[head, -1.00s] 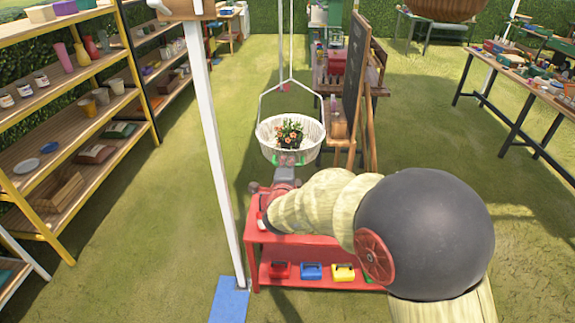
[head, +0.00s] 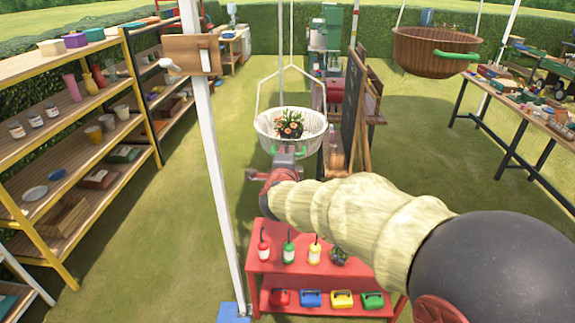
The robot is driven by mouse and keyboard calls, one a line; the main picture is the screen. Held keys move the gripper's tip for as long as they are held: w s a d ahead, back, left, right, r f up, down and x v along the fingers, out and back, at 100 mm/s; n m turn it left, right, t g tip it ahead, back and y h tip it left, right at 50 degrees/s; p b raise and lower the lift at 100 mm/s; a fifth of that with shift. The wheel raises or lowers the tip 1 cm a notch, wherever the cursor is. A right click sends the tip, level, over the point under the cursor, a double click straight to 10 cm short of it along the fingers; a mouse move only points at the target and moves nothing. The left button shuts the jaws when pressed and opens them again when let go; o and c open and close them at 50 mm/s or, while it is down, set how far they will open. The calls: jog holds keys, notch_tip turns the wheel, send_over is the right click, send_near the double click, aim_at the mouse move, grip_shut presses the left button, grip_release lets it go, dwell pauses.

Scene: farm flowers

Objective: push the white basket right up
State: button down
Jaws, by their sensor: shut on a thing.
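The white basket (head: 315,138) hangs upright in the middle of the head view from a white wire handle. A plant with orange flowers (head: 290,124) sits in it. My gripper (head: 285,151) is at the near side of the basket, at its green handle (head: 300,154). The gripper is shut on that handle, though the fingertips are small and partly merge with the rim. My arm reaches in from the lower right.
A red shelf (head: 300,278) with bottles and coloured boxes stands below my arm. A white post (head: 208,150) rises left of the basket, and a blackboard (head: 353,95) stands close on its right. A brown basket (head: 440,50) hangs at upper right.

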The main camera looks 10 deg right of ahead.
notch_tip(320, 180, up, 30)
jog(key=p, duration=2)
jog(key=shift+r, duration=0.15)
jog(key=c, duration=2.2)
grip_release()
jog(key=shift+o, duration=1.4)
jog(key=shift+f, duration=0.2)
jog(key=v, duration=1.2)
